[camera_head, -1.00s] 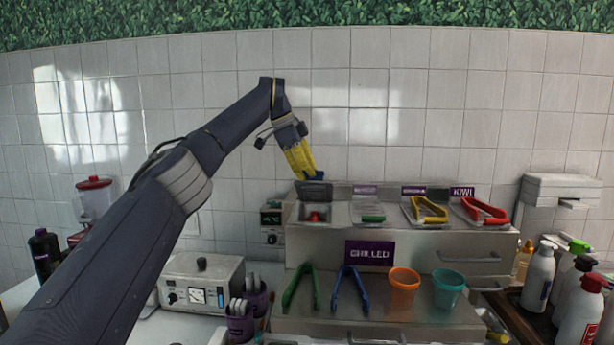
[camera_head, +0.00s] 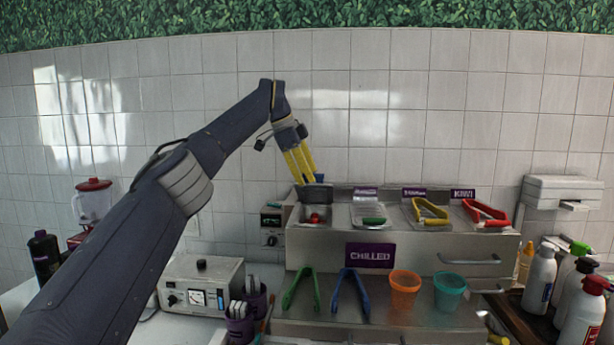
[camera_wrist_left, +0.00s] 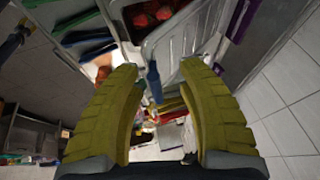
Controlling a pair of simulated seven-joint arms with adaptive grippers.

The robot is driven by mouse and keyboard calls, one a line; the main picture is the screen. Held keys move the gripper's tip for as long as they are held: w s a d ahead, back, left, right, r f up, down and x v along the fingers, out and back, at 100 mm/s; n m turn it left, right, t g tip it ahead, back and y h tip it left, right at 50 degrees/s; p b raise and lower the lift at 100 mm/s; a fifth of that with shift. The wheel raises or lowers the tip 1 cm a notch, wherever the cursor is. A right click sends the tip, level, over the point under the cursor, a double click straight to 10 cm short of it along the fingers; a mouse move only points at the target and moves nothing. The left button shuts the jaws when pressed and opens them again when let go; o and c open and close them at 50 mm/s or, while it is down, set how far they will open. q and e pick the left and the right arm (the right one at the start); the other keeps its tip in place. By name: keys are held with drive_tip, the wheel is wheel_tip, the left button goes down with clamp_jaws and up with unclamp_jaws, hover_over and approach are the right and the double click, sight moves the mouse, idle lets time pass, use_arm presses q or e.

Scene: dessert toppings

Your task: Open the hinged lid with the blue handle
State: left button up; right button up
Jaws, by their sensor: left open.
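The hinged lid (camera_head: 317,194) stands raised at the back of the far-left compartment on the steel topping unit. Red pieces (camera_head: 315,218) show in the uncovered compartment and in the left wrist view (camera_wrist_left: 150,14). The blue handle (camera_head: 320,178) is at the lid's top edge. In the left wrist view the handle (camera_wrist_left: 154,82) points between the yellow fingers, with a clear gap to each finger. My left gripper (camera_head: 306,182) is open just above and behind the lid. My right gripper is out of view.
Green tongs (camera_head: 301,290), blue tongs (camera_head: 351,291), an orange cup (camera_head: 404,291) and a teal cup (camera_head: 449,290) stand on the lower shelf. A tiled wall is close behind.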

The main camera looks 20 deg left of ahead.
use_arm(q)
drive_tip(key=v, duration=0.7)
drive_tip(key=shift+r, duration=0.15)
drive_tip(key=shift+o, duration=0.3)
